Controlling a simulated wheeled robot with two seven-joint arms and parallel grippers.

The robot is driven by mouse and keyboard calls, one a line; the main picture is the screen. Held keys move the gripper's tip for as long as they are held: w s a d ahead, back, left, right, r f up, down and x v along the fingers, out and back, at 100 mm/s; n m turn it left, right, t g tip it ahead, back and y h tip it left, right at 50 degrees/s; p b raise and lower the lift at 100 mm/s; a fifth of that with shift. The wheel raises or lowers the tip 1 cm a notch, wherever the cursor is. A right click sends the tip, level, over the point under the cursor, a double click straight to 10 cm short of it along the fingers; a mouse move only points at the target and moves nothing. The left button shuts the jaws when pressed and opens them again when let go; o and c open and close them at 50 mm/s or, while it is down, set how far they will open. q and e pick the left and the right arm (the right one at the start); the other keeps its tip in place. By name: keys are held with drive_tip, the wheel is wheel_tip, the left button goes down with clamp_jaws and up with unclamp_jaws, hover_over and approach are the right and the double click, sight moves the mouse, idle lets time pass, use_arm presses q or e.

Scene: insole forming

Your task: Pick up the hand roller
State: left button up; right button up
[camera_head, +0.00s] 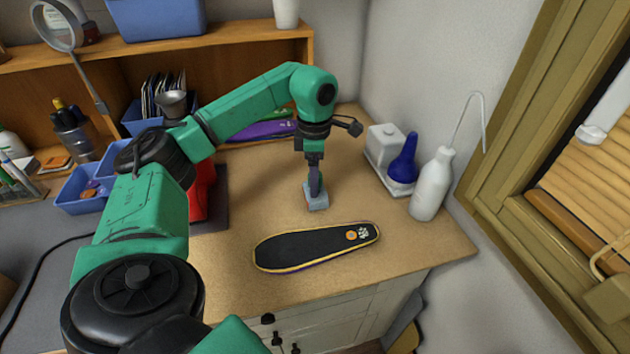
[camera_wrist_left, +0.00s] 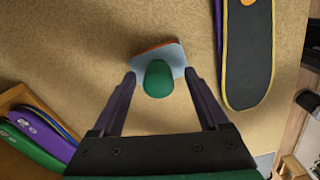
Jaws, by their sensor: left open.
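The hand roller, with a green handle (camera_wrist_left: 158,80) and a pale grey-blue head edged in orange-red, is on the tan worktop. In the head view its pale head (camera_head: 317,201) shows just below my left gripper (camera_head: 315,188). In the left wrist view my left gripper (camera_wrist_left: 160,84) is open, with one dark purple finger on each side of the handle. Gaps show between the fingers and the handle, so it is not clasped. The handle is mostly hidden by the gripper in the head view. My right gripper is not in view.
A black insole (camera_head: 305,248) with a yellow edge lies in front of the roller. A white squeeze bottle (camera_head: 431,187) and a blue bottle (camera_head: 404,162) stand at the right by the wall. Purple insoles (camera_head: 262,130) lie at the back. A red object (camera_head: 202,190) is at left.

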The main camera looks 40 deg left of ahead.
use_arm(q)
drive_tip(key=shift+w, duration=0.1)
drive_tip(key=c, duration=0.4)
clamp_jaws()
